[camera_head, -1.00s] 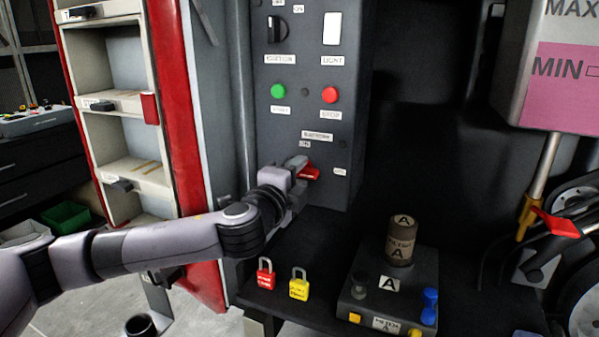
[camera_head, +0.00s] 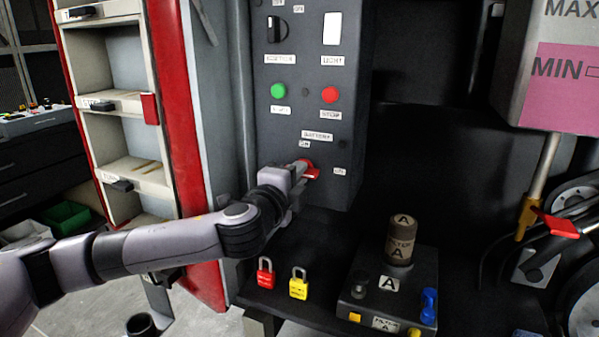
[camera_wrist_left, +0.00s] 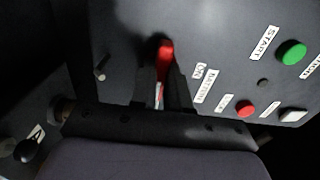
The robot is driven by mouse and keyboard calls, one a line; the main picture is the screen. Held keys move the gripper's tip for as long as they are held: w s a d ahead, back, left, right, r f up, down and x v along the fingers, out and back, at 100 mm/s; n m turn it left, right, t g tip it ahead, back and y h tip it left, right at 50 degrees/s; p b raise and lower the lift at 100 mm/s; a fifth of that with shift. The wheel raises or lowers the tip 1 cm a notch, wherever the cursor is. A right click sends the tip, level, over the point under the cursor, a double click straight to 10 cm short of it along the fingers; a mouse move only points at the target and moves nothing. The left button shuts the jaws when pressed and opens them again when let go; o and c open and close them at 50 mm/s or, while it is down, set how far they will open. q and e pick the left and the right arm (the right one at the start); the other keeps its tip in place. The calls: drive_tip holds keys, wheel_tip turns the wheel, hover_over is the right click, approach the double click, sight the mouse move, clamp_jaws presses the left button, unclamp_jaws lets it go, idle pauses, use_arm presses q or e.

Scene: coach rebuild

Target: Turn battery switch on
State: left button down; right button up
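The battery switch's red handle (camera_head: 312,173) is low on the grey control panel (camera_head: 342,120), under the BATTERY label (camera_head: 317,136). One small label sits above the handle and another to its right. My left gripper (camera_head: 304,167) is at the handle and covers part of it. In the left wrist view the red handle (camera_wrist_left: 166,52) stands between the two fingers (camera_wrist_left: 167,76), which close in on its sides. How far the handle is turned is hard to tell. My right gripper is not in view.
Above the switch are a green button (camera_head: 278,91), a red button (camera_head: 330,95), a black rotary knob (camera_head: 277,28) and a white switch (camera_head: 332,28). Red (camera_head: 265,273) and yellow (camera_head: 299,284) padlocks and a filter unit (camera_head: 400,292) stand on the shelf below.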

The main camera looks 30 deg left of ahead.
use_arm(q)
drive_tip(key=shift+f+n+b, duration=0.2)
drive_tip(key=shift+n+b, duration=0.3)
drive_tip(key=shift+n, duration=0.2)
drive_tip(key=n+b, duration=0.1)
drive_tip(key=n, duration=0.2)
drive_tip(key=shift+b, duration=0.35)
drive_tip(key=shift+r+n, duration=0.1)
drive_tip(key=shift+n, duration=0.6)
drive_tip(key=shift+r, duration=0.1)
